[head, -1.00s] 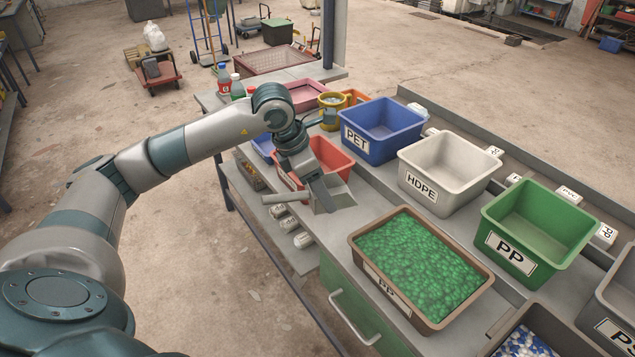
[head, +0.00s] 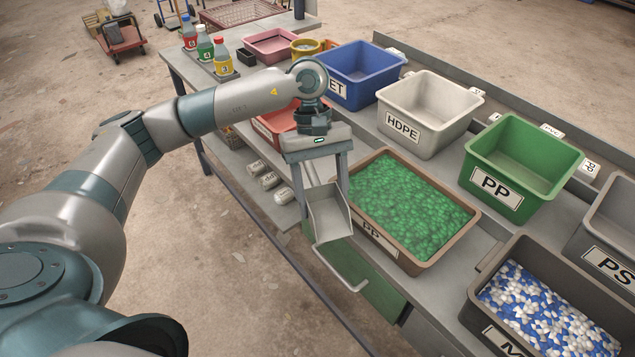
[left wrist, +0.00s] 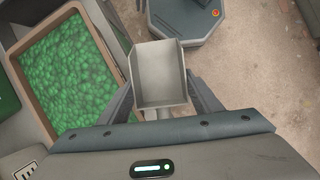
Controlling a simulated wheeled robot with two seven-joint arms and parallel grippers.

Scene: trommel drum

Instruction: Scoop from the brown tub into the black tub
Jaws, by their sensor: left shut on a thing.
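My left gripper (head: 322,192) is shut on a grey metal scoop (head: 330,215), just beyond the near left edge of the brown tub (head: 411,266). The brown tub is labelled PP and full of green pellets (head: 405,205). The scoop's pan looks empty and hangs tilted outside the tub; the left wrist view shows the scoop (left wrist: 160,75) between the fingers (left wrist: 163,95), with the brown tub (left wrist: 104,48) to its left. A dark, blackish tub (head: 492,318) at the lower right holds blue and white pieces; its label is partly cut off. My right gripper is out of view.
A red bin (head: 268,132) sits behind my left gripper. Bottles (head: 205,47) stand at the far left corner.

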